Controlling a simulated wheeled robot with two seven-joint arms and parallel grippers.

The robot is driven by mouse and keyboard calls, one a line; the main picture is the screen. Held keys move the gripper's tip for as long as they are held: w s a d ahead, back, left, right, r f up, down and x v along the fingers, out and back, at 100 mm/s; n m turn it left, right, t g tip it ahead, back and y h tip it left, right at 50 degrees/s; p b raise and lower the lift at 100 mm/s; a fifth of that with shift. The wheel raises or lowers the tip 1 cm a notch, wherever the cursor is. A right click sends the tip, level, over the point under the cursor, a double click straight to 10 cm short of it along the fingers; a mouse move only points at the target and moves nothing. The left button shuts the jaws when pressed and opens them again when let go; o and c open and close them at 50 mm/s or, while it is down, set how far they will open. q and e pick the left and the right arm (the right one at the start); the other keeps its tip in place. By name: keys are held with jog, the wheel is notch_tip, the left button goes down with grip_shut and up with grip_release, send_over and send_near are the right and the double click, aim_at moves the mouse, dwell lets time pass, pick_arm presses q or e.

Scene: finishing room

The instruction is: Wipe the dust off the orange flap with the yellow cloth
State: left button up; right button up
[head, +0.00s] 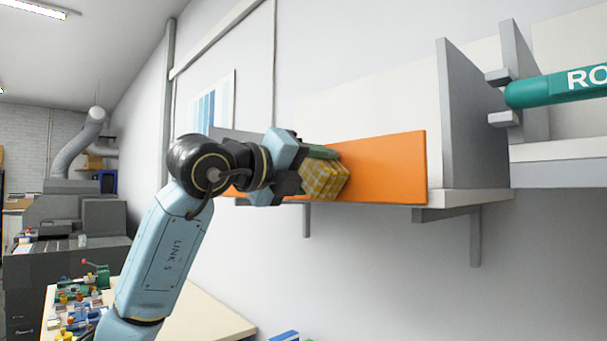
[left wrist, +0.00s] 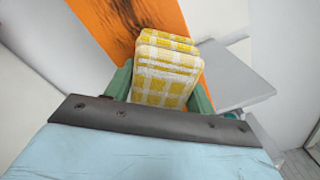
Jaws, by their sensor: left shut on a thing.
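The orange flap (head: 385,168) stands upright along the front of the wall shelf in the head view. My left gripper (head: 308,172) is shut on the folded yellow checked cloth (head: 325,180), which is at the flap's face, left of its middle. Whether the cloth touches the flap I cannot tell. In the left wrist view the cloth (left wrist: 165,70) sits between the green fingers, with the flap (left wrist: 120,22) behind it. Dark dust (left wrist: 122,18) shows on the flap there. My arm hides part of the flap's left side in the head view. My right gripper is not in view.
The grey shelf (head: 470,198) carries an upright grey divider (head: 472,125) right of the flap. A green cylinder (head: 560,88) lies in grey holders at the upper right. A bench with small coloured parts (head: 75,312) stands lower left. The wall below the shelf is clear apart from brackets.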

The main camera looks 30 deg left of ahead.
aim_at(323, 170)
pick_arm(q)
jog(key=shift+s+d+f+b, duration=0.1)
jog(key=shift+s+d+b, duration=0.25)
jog(key=shift+d, duration=0.6)
jog(key=shift+s+d+b, duration=0.1)
jog(key=shift+s+d, duration=0.3)
jog(key=shift+d, duration=0.5)
jog(key=shift+w+a, duration=0.25)
jog(key=shift+a, duration=0.35)
jog(key=shift+w+a, duration=0.25)
jog(key=shift+a, duration=0.4)
jog(key=shift+w+a, duration=0.25)
jog(key=shift+a, duration=0.35)
jog(key=shift+w+a, duration=0.4)
jog(key=shift+a, duration=0.5)
jog(key=shift+w+a, duration=0.35)
jog(key=shift+a, duration=0.5)
jog(key=w+a+p, duration=0.2)
jog(key=w+a, duration=0.1)
jog(key=a, duration=0.4)
jog(key=shift+s+a, duration=0.1)
jog(key=shift+s, duration=0.05)
